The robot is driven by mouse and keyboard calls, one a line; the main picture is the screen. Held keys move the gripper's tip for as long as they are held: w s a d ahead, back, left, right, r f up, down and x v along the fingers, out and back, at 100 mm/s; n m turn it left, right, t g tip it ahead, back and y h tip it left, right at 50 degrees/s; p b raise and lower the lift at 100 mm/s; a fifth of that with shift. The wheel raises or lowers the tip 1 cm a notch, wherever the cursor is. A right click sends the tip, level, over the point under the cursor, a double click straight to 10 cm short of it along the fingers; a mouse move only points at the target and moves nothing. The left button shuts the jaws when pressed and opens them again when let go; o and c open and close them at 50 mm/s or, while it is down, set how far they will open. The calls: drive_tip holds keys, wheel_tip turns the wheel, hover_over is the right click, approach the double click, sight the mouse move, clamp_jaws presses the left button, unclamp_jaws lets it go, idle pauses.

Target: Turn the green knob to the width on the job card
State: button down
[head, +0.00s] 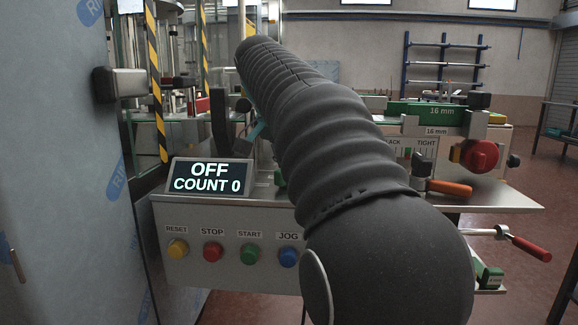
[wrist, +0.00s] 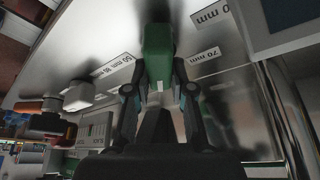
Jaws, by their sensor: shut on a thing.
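In the wrist view the green knob (wrist: 157,52) sits on a grey metal panel. My gripper (wrist: 159,88) has a finger on each side of it and is shut on it. Width labels stand around the knob: a "70 mm" label (wrist: 203,57) to its right, a label reading "50 mm" (wrist: 121,62) to its left, and a partly cut-off label (wrist: 212,12) at the upper right. I cannot tell which label the knob points to. In the head view my arm hides the knob and most of the gripper. I cannot make out a job card.
A display (head: 209,177) reads OFF and COUNT 0. Below it are reset, stop, start and jog buttons (head: 212,252). A blue-labelled panel (head: 60,150) stands close at left.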

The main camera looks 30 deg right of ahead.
drive_tip(key=m+g, duration=0.1)
drive_tip(key=m, duration=0.3)
drive_tip(key=m+g, duration=0.1)
drive_tip(key=m, duration=0.1)
drive_tip(key=shift+s+g, duration=0.3)
drive_tip(key=shift+m, duration=0.3)
drive_tip(key=c, duration=1)
unclamp_jaws()
